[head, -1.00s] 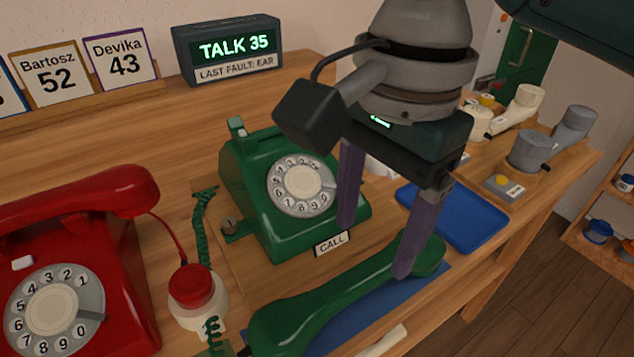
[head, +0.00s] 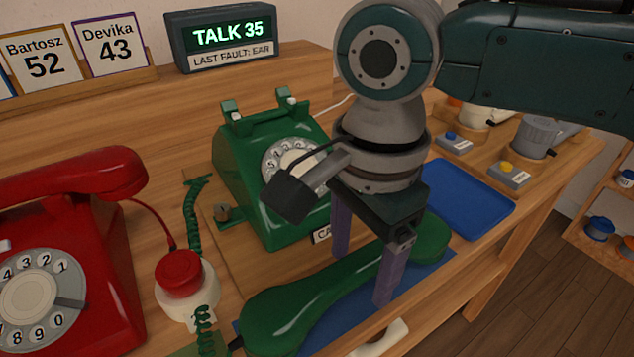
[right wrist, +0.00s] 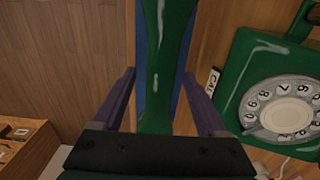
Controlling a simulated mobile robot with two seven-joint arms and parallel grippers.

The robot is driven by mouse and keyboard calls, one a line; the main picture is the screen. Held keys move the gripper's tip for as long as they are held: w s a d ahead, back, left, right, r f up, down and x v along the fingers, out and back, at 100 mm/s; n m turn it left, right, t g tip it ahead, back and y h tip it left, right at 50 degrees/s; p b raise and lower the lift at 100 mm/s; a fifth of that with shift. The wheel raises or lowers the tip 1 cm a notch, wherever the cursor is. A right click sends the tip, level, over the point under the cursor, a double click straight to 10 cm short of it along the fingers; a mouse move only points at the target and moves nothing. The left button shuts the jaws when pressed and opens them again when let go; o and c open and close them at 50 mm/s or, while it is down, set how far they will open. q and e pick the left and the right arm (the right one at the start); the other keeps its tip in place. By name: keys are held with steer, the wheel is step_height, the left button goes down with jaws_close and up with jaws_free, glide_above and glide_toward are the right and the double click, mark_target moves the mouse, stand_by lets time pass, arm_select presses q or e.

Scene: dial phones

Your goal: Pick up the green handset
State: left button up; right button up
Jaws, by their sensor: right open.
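The green handset (head: 330,295) lies on a blue mat (head: 432,270) at the table's front edge, in front of the green dial phone (head: 250,185). My right gripper (head: 362,280) is open and points down over the handset, with one purple finger on each side of its grip. In the right wrist view the handset (right wrist: 163,60) runs between the two open fingers (right wrist: 160,95), apart from both. The green phone's cradle at its top is empty. My left gripper is not in view.
A red phone (head: 70,265) stands at the left, and a red button on a white base (head: 182,285) sits beside the handset's left end. A blue tray (head: 465,200) lies to the right. A lit display (head: 222,40) stands at the back.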

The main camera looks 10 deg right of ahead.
jaws_close()
stand_by(0.5)
